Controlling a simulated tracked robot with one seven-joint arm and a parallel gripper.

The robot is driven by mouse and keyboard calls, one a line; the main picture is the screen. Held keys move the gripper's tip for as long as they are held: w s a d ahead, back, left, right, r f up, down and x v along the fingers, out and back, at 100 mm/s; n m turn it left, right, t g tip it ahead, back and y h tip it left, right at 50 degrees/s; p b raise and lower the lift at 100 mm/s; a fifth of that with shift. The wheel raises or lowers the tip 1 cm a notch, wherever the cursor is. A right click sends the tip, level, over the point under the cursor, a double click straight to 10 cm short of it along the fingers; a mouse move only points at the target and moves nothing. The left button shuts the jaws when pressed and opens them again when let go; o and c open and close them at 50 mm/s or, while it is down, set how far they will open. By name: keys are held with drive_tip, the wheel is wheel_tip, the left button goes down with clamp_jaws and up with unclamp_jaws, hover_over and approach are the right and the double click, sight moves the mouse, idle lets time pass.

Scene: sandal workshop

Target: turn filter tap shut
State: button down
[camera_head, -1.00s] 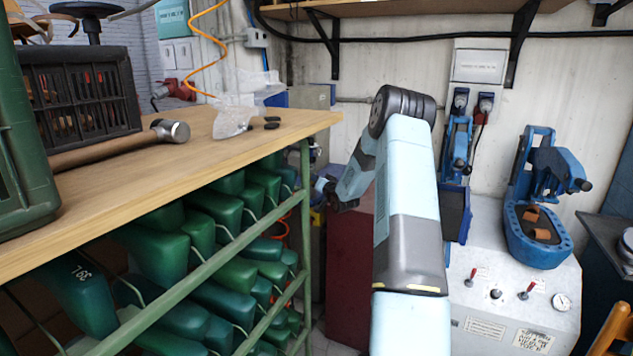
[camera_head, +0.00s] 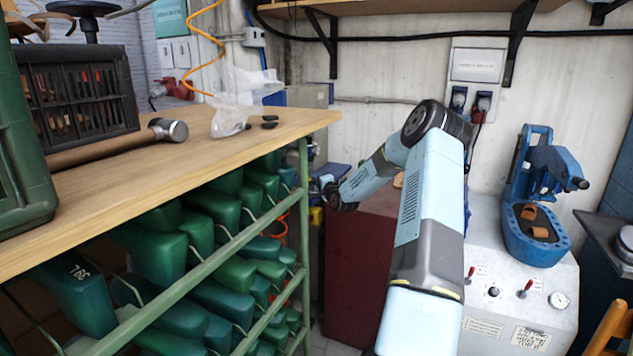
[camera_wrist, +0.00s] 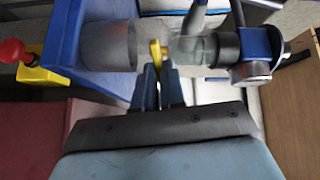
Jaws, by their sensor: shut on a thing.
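The filter tap (camera_wrist: 155,52) is a small yellow lever in the wrist view, set between a grey cylinder (camera_wrist: 108,45) and a clear bowl (camera_wrist: 190,48). My gripper (camera_wrist: 161,68) is shut on the lever, with its dark fingertips at either side of it. In the head view my gripper (camera_head: 330,190) reaches down to the left, between the bench and the dark red cabinet. The tap cannot be made out there.
A blue bracket with a round metal part (camera_wrist: 255,65) is right of the clear bowl. A red knob on a yellow block (camera_wrist: 12,50) is at the left. The wooden bench (camera_head: 90,185) stands left of my arm, the dark red cabinet (camera_head: 360,270) below it.

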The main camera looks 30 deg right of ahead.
drive_tip(key=shift+s+d+f+m, duration=0.1)
drive_tip(key=shift+d+f+m, duration=0.25)
drive_tip(key=shift+m, duration=0.55)
drive_tip(key=shift+a+f, duration=0.1)
drive_tip(key=c, duration=1.4)
unclamp_jaws()
drive_tip(key=shift+o, duration=0.9)
drive_tip(key=shift+a, duration=0.1)
drive_tip(key=shift+r, duration=0.2)
drive_tip(key=s, duration=1.3)
drive_tip(key=shift+s, duration=0.4)
drive_tip(key=shift+a+f, duration=0.1)
